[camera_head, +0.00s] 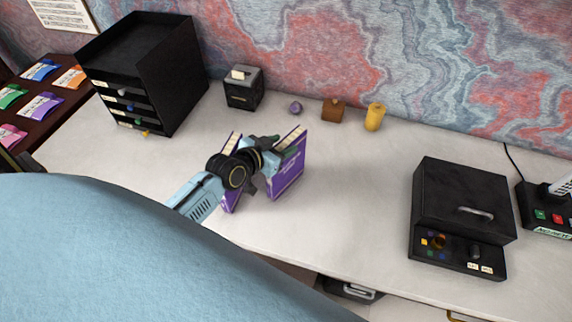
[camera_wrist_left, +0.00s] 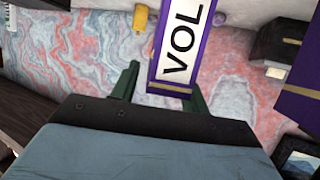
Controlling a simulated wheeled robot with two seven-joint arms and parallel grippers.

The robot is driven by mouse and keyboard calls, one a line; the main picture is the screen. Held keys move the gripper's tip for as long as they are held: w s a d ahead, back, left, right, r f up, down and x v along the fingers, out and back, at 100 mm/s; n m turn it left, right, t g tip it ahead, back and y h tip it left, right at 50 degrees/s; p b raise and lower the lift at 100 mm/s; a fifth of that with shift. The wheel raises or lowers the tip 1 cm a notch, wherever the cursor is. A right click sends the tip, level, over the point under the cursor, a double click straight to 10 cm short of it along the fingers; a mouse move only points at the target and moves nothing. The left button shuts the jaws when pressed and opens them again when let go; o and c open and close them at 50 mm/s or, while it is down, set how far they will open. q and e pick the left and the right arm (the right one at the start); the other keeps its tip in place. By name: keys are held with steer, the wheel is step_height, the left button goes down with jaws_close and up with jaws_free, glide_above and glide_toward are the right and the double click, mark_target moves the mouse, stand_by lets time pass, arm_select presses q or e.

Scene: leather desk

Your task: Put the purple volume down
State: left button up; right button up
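A purple volume (camera_head: 289,176) stands roughly upright, slightly tilted, at the middle of the desk in the head view; whether its lower edge touches the desk is unclear. My left gripper (camera_head: 281,148) is at its upper part. In the left wrist view the volume's white "VOL" label (camera_wrist_left: 181,50) shows between the gripper's two green fingers. One finger lies against or behind it, and a narrow gap shows at the other, so the grip is unclear. A second purple book (camera_head: 231,143) stands to the left, partly hidden by my gripper. My right gripper is out of view.
A black drawer stack (camera_head: 165,75) and a small dark box (camera_head: 243,90) stand at the back left. A purple knob (camera_head: 295,107), a brown block (camera_head: 333,110) and a yellow cylinder (camera_head: 375,117) line the back. A black cabinet (camera_head: 462,200) stands right. The desk between is clear.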

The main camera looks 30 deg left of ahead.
arm_select(q)
jaws_close()
stand_by(0.9)
steer(key=shift+r, duration=0.15)
stand_by(0.3)
